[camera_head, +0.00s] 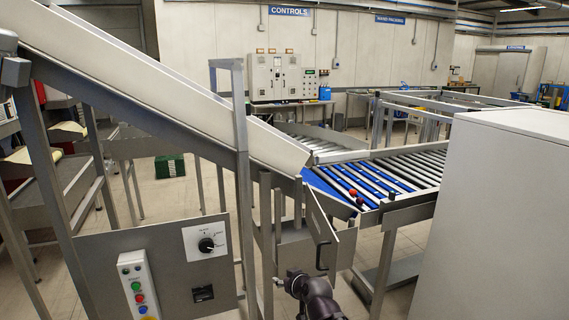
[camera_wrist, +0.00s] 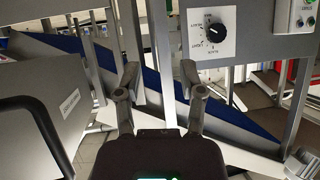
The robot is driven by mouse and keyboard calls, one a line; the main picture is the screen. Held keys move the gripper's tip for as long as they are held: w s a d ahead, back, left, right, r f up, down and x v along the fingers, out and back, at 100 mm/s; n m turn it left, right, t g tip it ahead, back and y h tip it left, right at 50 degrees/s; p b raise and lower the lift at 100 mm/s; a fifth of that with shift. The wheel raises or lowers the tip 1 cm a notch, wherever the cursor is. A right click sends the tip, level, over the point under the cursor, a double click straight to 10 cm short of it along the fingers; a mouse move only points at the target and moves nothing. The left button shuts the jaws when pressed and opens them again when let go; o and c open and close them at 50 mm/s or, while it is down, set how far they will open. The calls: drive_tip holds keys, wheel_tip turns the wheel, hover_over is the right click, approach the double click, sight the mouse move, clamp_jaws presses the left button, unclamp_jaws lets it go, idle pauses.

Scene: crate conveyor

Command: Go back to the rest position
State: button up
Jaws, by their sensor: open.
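My gripper (camera_wrist: 160,72) shows in the wrist view with its two fingers spread apart and nothing between them. It hangs in free space in front of the conveyor frame, with the grey control panel (camera_wrist: 250,45) and its rotary knob (camera_wrist: 214,32) above and to the right. In the head view only a dark part of my arm shows at the bottom centre, below the small hatch with a black handle (camera_head: 322,256). My fingers cannot be made out there.
An inclined chute (camera_head: 170,90) slopes down to a roller conveyor (camera_head: 400,170). The control panel (camera_head: 150,262) carries a button box (camera_head: 137,285) and knob (camera_head: 207,245). A large pale cabinet (camera_head: 490,220) stands at right. A grey box-like part (camera_wrist: 50,100) is left of my gripper.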

drive_tip(key=s+d+f+m+g+h+p, duration=0.1)
drive_tip(key=s+d+f+m+g+h, duration=0.1)
drive_tip(key=s+d+g, duration=0.3)
drive_tip(key=s+d+f+m+g+h+p, duration=0.1)
drive_tip(key=s+d+f+g+h, duration=0.3)
drive_tip(key=s+d, duration=0.6)
drive_tip(key=shift+s+d+f+m+g, duration=0.25)
drive_tip(key=shift+d+f+m+g, duration=0.6)
drive_tip(key=shift+d, duration=0.3)
